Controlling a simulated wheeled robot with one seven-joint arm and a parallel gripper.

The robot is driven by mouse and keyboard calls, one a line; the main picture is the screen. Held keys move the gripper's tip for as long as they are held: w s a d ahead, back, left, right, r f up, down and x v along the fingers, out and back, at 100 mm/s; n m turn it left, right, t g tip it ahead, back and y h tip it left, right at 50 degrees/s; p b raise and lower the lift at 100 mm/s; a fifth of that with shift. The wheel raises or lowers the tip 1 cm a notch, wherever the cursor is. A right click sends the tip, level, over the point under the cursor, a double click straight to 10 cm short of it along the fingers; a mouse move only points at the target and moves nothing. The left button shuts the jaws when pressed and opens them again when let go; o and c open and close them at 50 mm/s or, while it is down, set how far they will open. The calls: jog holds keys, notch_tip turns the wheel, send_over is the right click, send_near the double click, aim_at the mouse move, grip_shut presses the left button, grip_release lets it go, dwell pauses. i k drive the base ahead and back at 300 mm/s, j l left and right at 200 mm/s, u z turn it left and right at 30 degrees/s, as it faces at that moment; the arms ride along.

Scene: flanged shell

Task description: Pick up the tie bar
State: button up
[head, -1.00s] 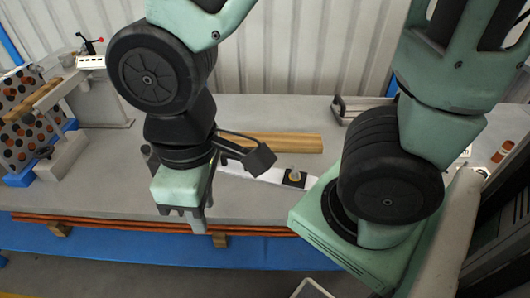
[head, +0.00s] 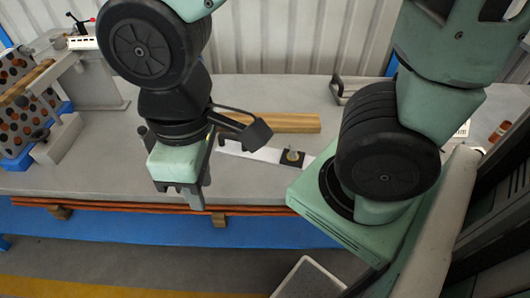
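My gripper (head: 180,198) points down near the bench's front edge, to the left of the bar and nearer to me. It is apart from the bar in the picture. No object shows in it. The spacing of its fingertips is unclear from this angle.
A wooden block (head: 285,123) lies behind the bar. A rack of tubes (head: 22,120) and a grey fixture (head: 95,85) stand at the left. A metal handle piece (head: 345,88) is at the back. The bare front of the bench (head: 250,188) is clear.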

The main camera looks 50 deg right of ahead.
aim_at(229, 144)
jog(key=i+j, duration=0.1)
jog(key=j, duration=0.3)
jog(key=i+j, duration=0.1)
jog(key=j, duration=0.3)
jog(key=i+j, duration=0.1)
jog(key=j, duration=0.3)
jog(key=i+j, duration=0.1)
jog(key=j, duration=0.3)
jog(key=j+z, duration=0.2)
jog(key=z, duration=2)
jog(key=i+j, duration=0.05)
jog(key=j, duration=0.05)
